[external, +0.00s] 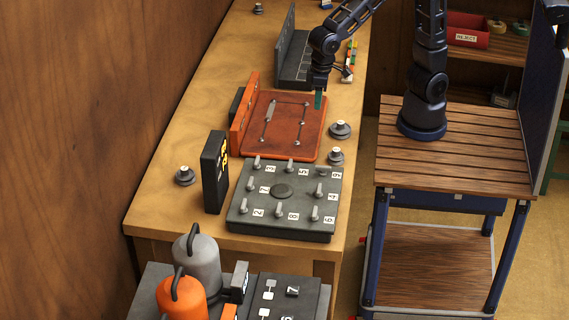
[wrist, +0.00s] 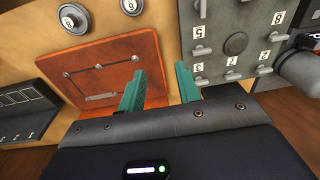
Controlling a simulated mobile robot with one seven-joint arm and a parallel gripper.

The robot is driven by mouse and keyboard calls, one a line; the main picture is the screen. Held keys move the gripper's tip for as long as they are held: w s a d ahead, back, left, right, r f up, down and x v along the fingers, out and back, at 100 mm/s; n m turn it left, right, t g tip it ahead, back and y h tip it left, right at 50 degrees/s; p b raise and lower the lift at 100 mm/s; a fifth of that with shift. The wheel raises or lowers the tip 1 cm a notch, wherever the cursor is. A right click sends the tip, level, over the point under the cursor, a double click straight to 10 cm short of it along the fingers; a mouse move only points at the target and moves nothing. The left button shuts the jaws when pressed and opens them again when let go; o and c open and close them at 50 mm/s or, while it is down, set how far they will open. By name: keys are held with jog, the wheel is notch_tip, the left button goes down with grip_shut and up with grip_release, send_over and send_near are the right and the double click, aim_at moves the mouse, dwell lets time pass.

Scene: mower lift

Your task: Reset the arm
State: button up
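My arm (external: 429,70) rises from the wooden top of its cart and bends over to the table on the left. My gripper (external: 318,101) points down above the far right edge of the orange-red board (external: 284,140). In the wrist view the two green fingers of my gripper (wrist: 160,70) stand apart with nothing between them. The board (wrist: 125,64) shows beyond the left finger. Whether the fingertips touch the board cannot be told.
A dark panel with numbered knobs (external: 250,215) lies at the table's front. A black upright box (external: 214,172) stands left of it. Round weights (external: 340,130) sit along the table's edge. A red reject bin (external: 467,30) stands on the back shelf.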

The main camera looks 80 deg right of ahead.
jog(key=d+r+t, duration=0.1)
jog(key=d+r, duration=0.4)
jog(key=d, duration=0.8)
jog(key=s+d+r+t, duration=0.1)
jog(key=s+d, duration=0.5)
jog(key=d, duration=0.4)
jog(key=s+d+r+t, duration=0.1)
jog(key=s+d+r, duration=0.1)
jog(key=s+d, duration=0.5)
jog(key=d, duration=0.3)
jog(key=shift+d+r+t+h, duration=0.2)
jog(key=shift+t+h, duration=0.1)
jog(key=shift+t, duration=0.1)
